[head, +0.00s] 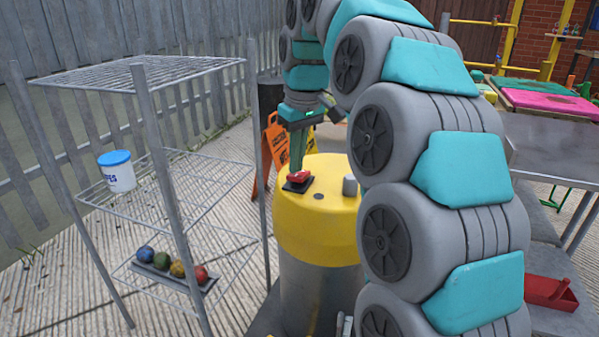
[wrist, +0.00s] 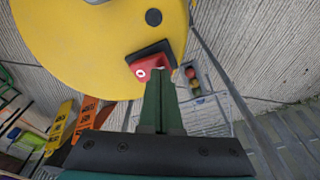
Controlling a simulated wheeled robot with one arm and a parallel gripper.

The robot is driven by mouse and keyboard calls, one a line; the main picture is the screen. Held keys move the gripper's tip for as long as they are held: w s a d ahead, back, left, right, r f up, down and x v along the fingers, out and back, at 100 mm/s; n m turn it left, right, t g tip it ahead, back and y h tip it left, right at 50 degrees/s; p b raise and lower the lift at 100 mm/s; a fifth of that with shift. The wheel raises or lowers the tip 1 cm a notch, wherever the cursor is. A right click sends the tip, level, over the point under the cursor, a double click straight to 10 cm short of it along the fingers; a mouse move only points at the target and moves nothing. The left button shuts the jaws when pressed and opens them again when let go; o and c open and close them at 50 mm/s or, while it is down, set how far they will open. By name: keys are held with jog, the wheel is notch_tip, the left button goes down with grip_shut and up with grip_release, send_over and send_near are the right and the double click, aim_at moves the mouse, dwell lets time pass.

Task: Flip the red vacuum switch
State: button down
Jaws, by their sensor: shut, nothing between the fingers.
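The red switch (head: 299,176) sits on a black base on top of the yellow vacuum lid (head: 320,220). In the wrist view the red switch (wrist: 148,66) lies just beyond my fingertips, with the yellow lid (wrist: 80,40) around it. My gripper (head: 298,166) points down at the switch from above. Its green fingers are closed together with nothing between them, and the tips (wrist: 160,72) are at the near edge of the red part. I cannot tell whether they touch it. The wrist view shows a round white mark on the switch.
A wire shelf (head: 150,75) stands at the left with a white tub (head: 117,171) and several coloured balls (head: 170,262). Orange warning signs (head: 275,145) stand behind the vacuum.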

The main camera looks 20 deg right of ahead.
aim_at(297, 176)
jog(key=shift+f, duration=0.55)
dwell(0.4)
jog(key=shift+r+p, duration=2.15)
jog(key=shift+r, duration=1.4)
jog(key=shift+s+f, duration=0.1)
jog(key=s+f+m+g, duration=0.1)
jog(key=s+f, duration=0.6)
jog(key=s, duration=0.4)
jog(key=s+f+m+g, duration=0.1)
jog(key=s+f+m, duration=0.1)
jog(key=s+f, duration=0.6)
jog(key=s+f+m+g, duration=0.1)
jog(key=s+f, duration=0.6)
jog(key=s, duration=0.8)
jog(key=shift+s+f+m+h, duration=0.3)
jog(key=shift+s+m+h, duration=0.1)
